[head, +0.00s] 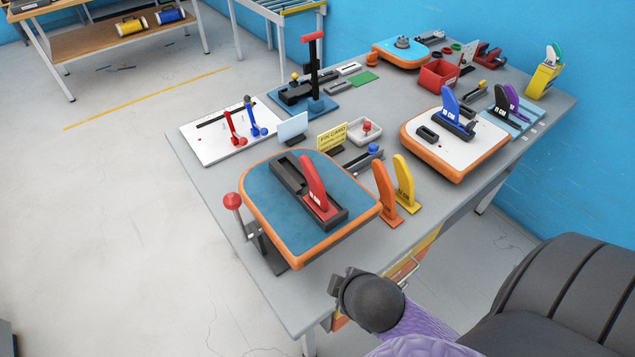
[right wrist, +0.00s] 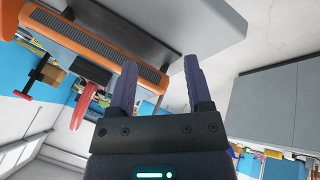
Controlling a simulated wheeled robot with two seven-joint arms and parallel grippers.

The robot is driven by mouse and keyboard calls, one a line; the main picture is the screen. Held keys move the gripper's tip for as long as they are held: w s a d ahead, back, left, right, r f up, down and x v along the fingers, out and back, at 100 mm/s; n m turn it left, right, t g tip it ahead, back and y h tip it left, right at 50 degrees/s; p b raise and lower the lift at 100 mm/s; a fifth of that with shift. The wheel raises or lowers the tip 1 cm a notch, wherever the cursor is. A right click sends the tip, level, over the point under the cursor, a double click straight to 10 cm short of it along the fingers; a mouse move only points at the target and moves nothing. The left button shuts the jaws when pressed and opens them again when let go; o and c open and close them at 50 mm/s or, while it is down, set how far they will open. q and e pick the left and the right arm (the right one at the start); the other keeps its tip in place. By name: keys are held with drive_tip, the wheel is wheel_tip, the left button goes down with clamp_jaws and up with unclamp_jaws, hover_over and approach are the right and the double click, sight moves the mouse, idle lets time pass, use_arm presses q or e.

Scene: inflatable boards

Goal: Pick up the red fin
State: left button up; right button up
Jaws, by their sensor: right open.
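The red fin (head: 313,180) stands upright in a dark fin box (head: 288,178) on the blue-topped board (head: 264,200) with an orange rim, at the table's near end in the head view. My right arm comes in from the bottom right of the head view and ends below the table's near edge, apart from the fin. In the right wrist view my right gripper (right wrist: 160,85) has its two dark purple fingers spread, with nothing between them. A curved red thing (right wrist: 85,103) shows left of the fingers there; I cannot tell whether it is the fin. My left gripper is not in view.
Orange (head: 385,195) and yellow (head: 404,182) fins stand close to the board's right side. A red-knobbed lever (head: 234,203) rises at its left. A yellow sign (head: 332,137) and a white tray (head: 364,130) stand behind. A white-topped board (head: 460,145) with a blue fin lies farther right.

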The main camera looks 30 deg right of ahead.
drive_tip(key=w+d+r+n+t+h, duration=0.1)
drive_tip(key=w+d+r+n+t, duration=0.35)
drive_tip(key=n, duration=0.45)
drive_tip(key=n+t+y, duration=0.3)
drive_tip(key=n, duration=1.6)
approach(312, 181)
wheel_tip(312, 181, down, 2)
drive_tip(key=d, duration=0.1)
drive_tip(key=shift+n+y, duration=0.4)
drive_tip(key=shift+n, duration=0.1)
drive_tip(key=x, duration=0.7)
drive_tip(key=r+b+x, duration=0.1)
drive_tip(key=x, duration=0.2)
drive_tip(key=shift+w+d+f, duration=0.15)
drive_tip(key=shift+w+f, duration=0.05)
drive_tip(key=shift+w, duration=0.35)
clamp_jaws()
